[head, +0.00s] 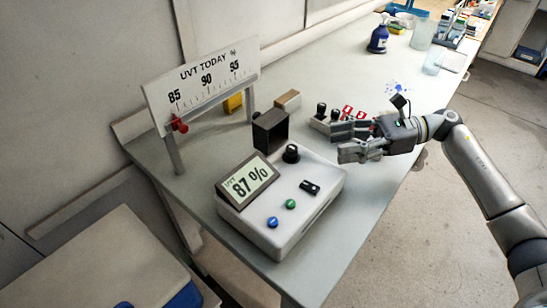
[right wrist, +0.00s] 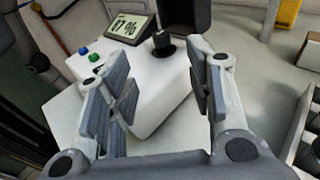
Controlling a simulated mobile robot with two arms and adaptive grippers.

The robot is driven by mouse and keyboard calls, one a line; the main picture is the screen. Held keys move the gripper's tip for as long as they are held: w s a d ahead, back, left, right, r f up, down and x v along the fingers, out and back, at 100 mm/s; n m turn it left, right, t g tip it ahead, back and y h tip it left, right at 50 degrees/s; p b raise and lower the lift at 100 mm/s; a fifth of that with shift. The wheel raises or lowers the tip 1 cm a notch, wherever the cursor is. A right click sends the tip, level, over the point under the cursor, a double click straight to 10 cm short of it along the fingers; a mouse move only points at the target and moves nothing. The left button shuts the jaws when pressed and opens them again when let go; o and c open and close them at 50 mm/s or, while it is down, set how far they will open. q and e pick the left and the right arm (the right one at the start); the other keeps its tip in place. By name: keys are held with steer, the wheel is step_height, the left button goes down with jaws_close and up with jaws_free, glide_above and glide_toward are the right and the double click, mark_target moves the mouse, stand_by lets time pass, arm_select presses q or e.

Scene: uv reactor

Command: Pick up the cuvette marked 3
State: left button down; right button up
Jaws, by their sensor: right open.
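My right gripper (head: 345,143) is open and empty above the table, just to the right of the white meter box. In the right wrist view its two fingers (right wrist: 160,82) stand wide apart with nothing between them. A small rack (head: 322,127) with black-capped cuvettes (head: 321,110) stands just behind the gripper, partly hidden by it. Small red-marked pieces (head: 347,111) show beside it; I cannot read which one is marked 3. At the right edge of the right wrist view a rack with dark round caps (right wrist: 312,150) is partly cut off. My left gripper is not in view.
The white meter box (head: 310,208) has a display reading 87 %, a black knob and buttons. A dark upright block (head: 270,132) stands behind it. The UVT TODAY scale board (head: 203,85) is at the back left.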

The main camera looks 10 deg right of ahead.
mark_target(293, 148)
steer(key=p+x, duration=0.1)
steer(key=x, duration=0.2)
steer(key=p+x, duration=0.1)
steer(key=x, duration=0.1)
steer(key=p+x, duration=0.2)
steer(key=x, duration=0.1)
steer(key=shift+w+a+r, duration=0.1)
steer(key=shift+a+r, duration=0.25)
steer(key=shift+w+a+f, duration=0.1)
steer(key=shift+a+f, duration=0.05)
steer(key=shift+a, duration=0.25)
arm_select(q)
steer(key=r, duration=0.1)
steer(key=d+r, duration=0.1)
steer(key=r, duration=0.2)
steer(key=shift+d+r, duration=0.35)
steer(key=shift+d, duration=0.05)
arm_select(e)
steer(key=c, duration=1)
